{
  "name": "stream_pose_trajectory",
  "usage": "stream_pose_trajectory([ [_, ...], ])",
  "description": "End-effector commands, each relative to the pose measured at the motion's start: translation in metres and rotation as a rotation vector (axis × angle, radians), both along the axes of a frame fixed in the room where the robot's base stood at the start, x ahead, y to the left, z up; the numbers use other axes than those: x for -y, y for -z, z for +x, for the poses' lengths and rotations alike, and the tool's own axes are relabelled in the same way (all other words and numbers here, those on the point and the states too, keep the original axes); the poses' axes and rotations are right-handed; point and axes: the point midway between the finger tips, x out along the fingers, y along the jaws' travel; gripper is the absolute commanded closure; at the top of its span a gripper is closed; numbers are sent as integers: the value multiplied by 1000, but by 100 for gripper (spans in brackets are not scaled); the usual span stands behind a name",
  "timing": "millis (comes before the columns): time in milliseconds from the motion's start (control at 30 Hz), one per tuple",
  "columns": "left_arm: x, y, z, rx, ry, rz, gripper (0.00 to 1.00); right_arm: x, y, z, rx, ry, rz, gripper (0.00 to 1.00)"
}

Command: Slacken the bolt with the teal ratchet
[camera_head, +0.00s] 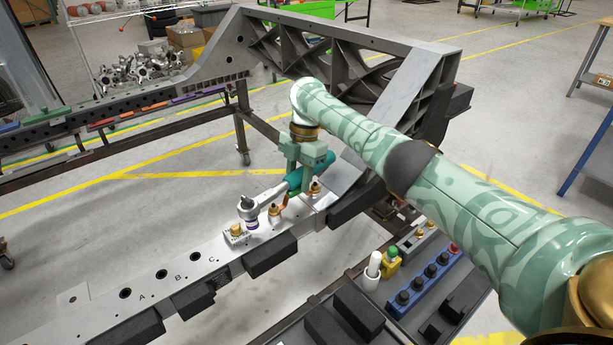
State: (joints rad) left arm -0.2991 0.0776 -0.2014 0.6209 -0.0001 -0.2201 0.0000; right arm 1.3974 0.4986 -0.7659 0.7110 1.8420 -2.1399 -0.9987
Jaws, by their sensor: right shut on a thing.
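The ratchet has a teal handle (309,172) and a metal head (249,207). My right gripper (305,165) is shut on the teal handle, with the arm coming in from the right. The socket appears to reach down to the beam. The bolt beneath it is hidden, so I cannot tell whether the socket is seated on it. Brass-coloured fittings (236,230) stand on the beam beside the socket. My left gripper is not in view.
Holes marked A, B and C lie along the beam to the left. A tray (440,290) with a blue socket rail (422,280), a white bottle (373,266) and a green-capped yellow item (391,262) lies below my right arm. The tall chassis frame (340,40) rises behind.

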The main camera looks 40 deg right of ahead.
Motion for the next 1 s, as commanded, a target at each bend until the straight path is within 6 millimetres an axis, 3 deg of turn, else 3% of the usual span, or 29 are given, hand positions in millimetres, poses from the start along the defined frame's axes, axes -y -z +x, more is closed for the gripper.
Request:
stream_pose_trajectory([
  [33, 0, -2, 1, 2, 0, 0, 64, -22, -18, 12, 47, -7, 51, 100],
  [667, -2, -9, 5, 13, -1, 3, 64, -23, -33, 11, 49, -7, 52, 100],
  [1000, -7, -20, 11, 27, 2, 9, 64, -17, -52, 9, 39, -4, 40, 100],
])
